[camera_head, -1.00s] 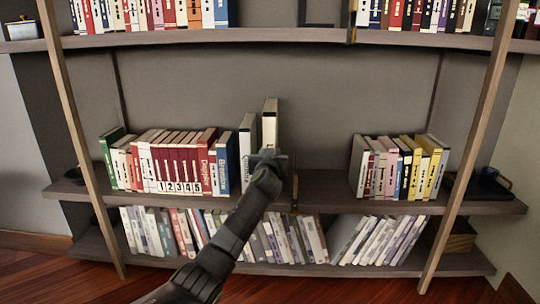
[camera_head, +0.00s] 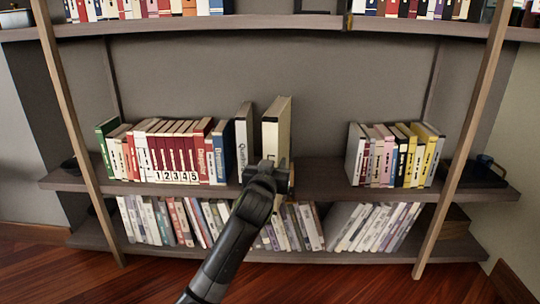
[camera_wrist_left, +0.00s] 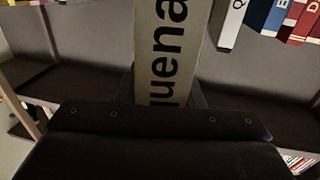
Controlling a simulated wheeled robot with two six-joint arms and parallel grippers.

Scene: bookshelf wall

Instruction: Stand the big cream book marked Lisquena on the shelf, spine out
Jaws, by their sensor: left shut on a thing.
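The big cream book (camera_head: 277,128) stands roughly upright over the middle shelf, in the gap right of the row of books. Its spine faces me, with the letters "quena" readable on the spine in the left wrist view (camera_wrist_left: 168,50). My left gripper (camera_head: 272,172) is shut on the book's lower part. The gripper hides the book's bottom, so I cannot tell if it touches the shelf (camera_head: 325,190). My right gripper is not in view.
A grey-white book (camera_head: 243,145) stands just left of the cream book with a narrow space between. A row of red and white books (camera_head: 165,155) is farther left. Another group (camera_head: 395,155) stands to the right, with bare shelf before it. The lower shelf holds leaning books (camera_head: 375,230).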

